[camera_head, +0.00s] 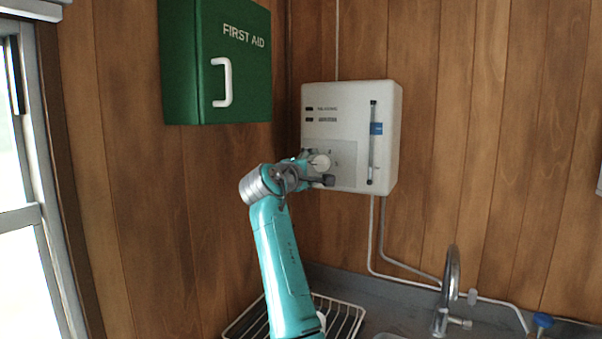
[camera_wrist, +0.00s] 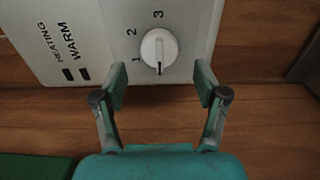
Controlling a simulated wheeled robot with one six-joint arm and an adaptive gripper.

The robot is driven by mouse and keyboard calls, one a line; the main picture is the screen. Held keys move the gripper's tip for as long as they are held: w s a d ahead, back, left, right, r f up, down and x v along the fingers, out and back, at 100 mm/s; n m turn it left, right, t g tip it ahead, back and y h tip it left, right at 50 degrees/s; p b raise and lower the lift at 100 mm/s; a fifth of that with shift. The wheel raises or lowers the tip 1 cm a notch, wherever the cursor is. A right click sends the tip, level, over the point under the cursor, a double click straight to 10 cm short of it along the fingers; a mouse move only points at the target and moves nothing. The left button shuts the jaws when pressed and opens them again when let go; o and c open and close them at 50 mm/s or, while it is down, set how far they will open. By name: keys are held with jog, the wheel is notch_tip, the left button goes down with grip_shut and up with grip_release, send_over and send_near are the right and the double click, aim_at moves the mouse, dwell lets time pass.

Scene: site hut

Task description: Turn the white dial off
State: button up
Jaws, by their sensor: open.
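The white dial (camera_wrist: 159,48) sits on the front of a white wall heater unit (camera_head: 350,110). In the wrist view a dark mark on it points towards the bottom of the picture, towards my gripper. The numerals 1, 2 and 3 run from its lower left round to its top. The dial also shows in the head view (camera_head: 320,162), partly hidden by my gripper. My gripper (camera_wrist: 160,84) is open and empty. Its two fingers are on either side of the dial's line, short of the dial in the picture; no contact shows.
Beside the dial are the labels HEATING and WARM, each with a dark window. A green first aid cabinet (camera_head: 225,65) with a white handle hangs to the upper left. Below are a tap (camera_head: 449,290), a dish rack (camera_head: 348,318) and pipes. Wood panelling surrounds the unit.

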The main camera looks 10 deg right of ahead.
jog(key=v, duration=0.7)
jog(key=shift+s, duration=0.15)
jog(key=shift+a, duration=0.15)
